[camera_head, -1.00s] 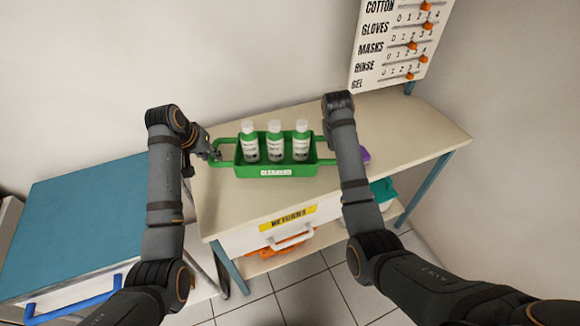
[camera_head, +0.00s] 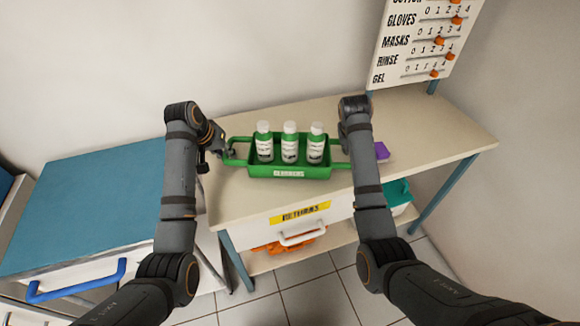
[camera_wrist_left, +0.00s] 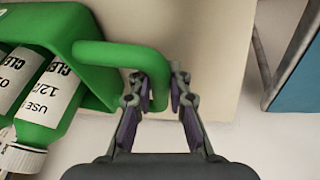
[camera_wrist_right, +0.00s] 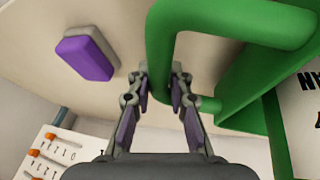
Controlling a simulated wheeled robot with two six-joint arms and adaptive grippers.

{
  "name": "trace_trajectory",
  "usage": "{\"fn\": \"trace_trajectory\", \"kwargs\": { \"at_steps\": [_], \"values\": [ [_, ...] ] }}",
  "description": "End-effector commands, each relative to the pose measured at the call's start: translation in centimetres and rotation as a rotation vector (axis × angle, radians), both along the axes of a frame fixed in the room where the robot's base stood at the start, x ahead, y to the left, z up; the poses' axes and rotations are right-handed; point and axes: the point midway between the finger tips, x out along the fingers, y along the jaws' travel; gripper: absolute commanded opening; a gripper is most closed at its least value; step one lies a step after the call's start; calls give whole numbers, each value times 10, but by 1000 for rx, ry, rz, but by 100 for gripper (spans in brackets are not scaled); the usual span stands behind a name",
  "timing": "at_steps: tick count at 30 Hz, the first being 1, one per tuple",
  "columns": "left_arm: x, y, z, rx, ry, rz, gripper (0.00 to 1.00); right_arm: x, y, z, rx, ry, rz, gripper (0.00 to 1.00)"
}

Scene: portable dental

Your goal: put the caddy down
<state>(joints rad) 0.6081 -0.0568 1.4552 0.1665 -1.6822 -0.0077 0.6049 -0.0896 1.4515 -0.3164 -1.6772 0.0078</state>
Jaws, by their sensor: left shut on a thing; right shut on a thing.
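The green caddy (camera_head: 290,172) is over the beige table, upright, holding three white-and-green bottles (camera_head: 289,143) in a row. I cannot tell whether its base touches the tabletop. My left gripper (camera_head: 228,150) is shut on the caddy's left loop handle, also seen in the left wrist view, with the fingers (camera_wrist_left: 157,98) on either side of the green bar. My right gripper (camera_wrist_right: 160,88) is shut on the other loop handle (camera_wrist_right: 235,20) in the right wrist view. In the head view my right arm hides most of that grip.
The beige table (camera_head: 440,135) is bare to the right. A purple-and-grey block (camera_wrist_right: 85,55) lies there, near the right gripper. A blue-topped cabinet (camera_head: 95,200) stands left. A slider board (camera_head: 425,45) stands at the back right.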

Motion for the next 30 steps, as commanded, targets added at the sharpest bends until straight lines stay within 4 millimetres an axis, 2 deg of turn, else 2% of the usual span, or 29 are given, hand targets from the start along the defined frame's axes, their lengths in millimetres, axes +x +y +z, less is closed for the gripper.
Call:
{"fn": "trace_trajectory", "kwargs": {
  "at_steps": [2,3,7,17,27,30],
  "values": [
    [0,2,-10,5,-2,4,0,1,-2,-9,-6,-4,-5,0],
    [0,2,-6,5,0,3,22,0,-2,-5,-5,-2,-5,24],
    [0,2,-5,3,1,2,40,0,-2,-4,-3,-1,-3,42],
    [-1,1,-1,2,-1,1,40,0,-1,-5,-1,0,-2,42],
    [-22,15,52,3,-2,1,40,0,0,-5,-1,0,0,42],
    [-25,17,60,3,-1,1,40,0,0,-5,-1,0,0,42]
  ]
}}
